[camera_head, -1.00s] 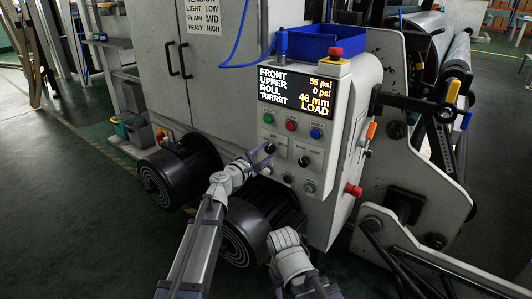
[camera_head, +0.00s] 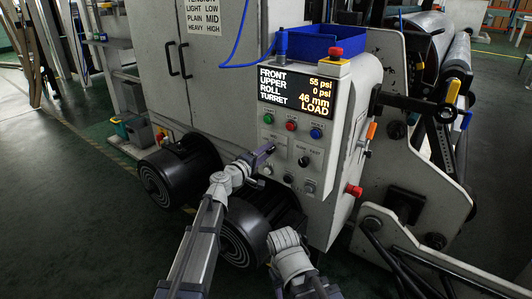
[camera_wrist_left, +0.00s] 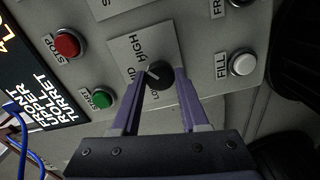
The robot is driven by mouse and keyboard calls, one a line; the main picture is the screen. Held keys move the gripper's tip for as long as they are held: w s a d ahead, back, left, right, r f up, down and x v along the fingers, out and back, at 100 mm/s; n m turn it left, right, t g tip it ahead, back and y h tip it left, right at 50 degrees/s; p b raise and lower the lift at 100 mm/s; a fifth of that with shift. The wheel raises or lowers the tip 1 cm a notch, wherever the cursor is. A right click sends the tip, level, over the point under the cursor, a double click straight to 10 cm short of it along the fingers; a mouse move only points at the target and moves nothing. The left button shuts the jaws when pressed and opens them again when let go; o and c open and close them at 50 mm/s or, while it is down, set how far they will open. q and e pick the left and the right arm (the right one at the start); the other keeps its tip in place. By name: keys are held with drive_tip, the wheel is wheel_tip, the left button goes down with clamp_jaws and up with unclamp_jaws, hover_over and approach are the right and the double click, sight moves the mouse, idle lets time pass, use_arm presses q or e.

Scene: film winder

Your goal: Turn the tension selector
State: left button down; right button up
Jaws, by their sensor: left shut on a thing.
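The tension selector (camera_wrist_left: 160,76) is a round black knob with a white pointer line, on a plate marked LOW, MID and HIGH. In the left wrist view the pointer lies on the MID–HIGH side; its exact setting is hard to tell. My left gripper (camera_wrist_left: 158,88) has its purple fingers on either side of the knob and is shut on it. In the head view the left gripper (camera_head: 264,151) is at the control panel (camera_head: 325,158) and covers the selector. My right arm shows low in the head view, but its fingers do not show.
The display (camera_head: 297,90) reads 55 psi, 0 psi, 46 mm and LOAD. Green, red and blue buttons sit just above the gripper; another black knob (camera_head: 303,161) is to its right. A red-topped button (camera_head: 335,53) and blue bin (camera_head: 315,42) are above. Black motors (camera_head: 180,170) stand below left.

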use_arm(q)
drive_tip(key=shift+m, duration=0.9)
drive_tip(key=shift+c, duration=2.1)
unclamp_jaws()
drive_tip(key=v, duration=0.8)
